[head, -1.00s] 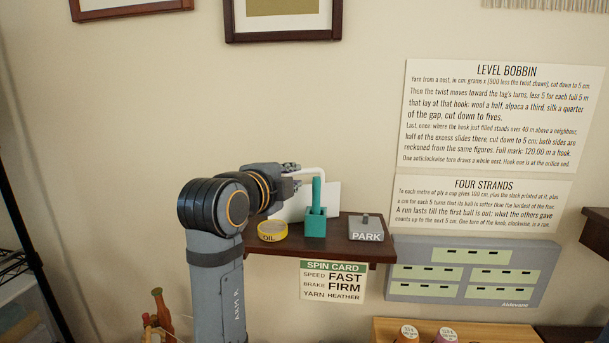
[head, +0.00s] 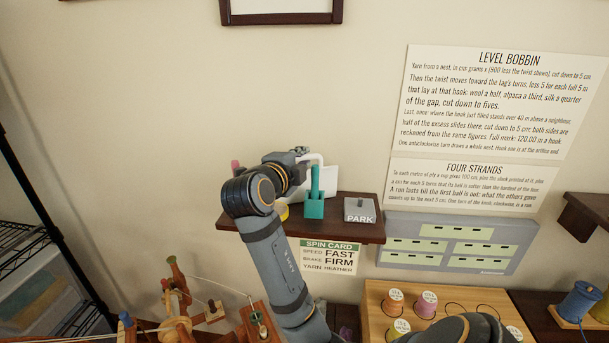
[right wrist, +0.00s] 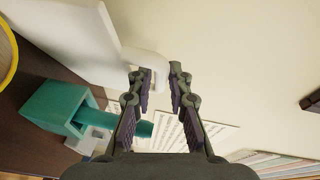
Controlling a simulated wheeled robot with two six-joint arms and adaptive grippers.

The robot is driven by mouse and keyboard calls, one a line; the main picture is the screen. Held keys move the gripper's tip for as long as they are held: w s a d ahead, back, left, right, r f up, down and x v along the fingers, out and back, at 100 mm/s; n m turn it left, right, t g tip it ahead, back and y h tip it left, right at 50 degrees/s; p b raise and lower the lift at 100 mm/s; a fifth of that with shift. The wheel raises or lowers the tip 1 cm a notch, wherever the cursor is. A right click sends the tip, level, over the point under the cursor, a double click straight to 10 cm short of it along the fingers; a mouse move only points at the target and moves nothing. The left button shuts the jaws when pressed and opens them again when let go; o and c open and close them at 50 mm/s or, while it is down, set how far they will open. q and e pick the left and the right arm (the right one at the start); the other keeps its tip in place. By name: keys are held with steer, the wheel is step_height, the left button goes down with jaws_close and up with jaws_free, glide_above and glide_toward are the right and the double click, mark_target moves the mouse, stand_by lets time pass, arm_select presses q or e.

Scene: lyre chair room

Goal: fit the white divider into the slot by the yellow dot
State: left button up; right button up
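The white divider (head: 326,180) stands on the dark wall shelf, partly hidden behind a teal holder (head: 314,206). A white looped handle (head: 319,158) rises at its upper left. My right gripper (head: 306,156) is at this handle. In the right wrist view the divider's white panel (right wrist: 62,38) is at the upper left, and the handle (right wrist: 153,62) reaches between the fingertips of the right gripper (right wrist: 160,82). The fingers are apart, with a gap beside the handle. My left gripper is not in view. I cannot make out the slot or the yellow dot.
The shelf (head: 362,232) also holds a grey PARK block (head: 360,210) and a yellow tin (head: 283,212), mostly hidden by my right arm. Wooden spinning gear (head: 178,300) stands at lower left. A wooden board with spools (head: 452,300) lies below.

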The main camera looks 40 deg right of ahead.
steer(key=shift+w+d+f, duration=0.1)
steer(key=shift+w+d, duration=0.1)
steer(key=shift+d, duration=0.3)
steer(key=shift+a, duration=0.1)
steer(key=shift+c, duration=0.2)
jaws_close()
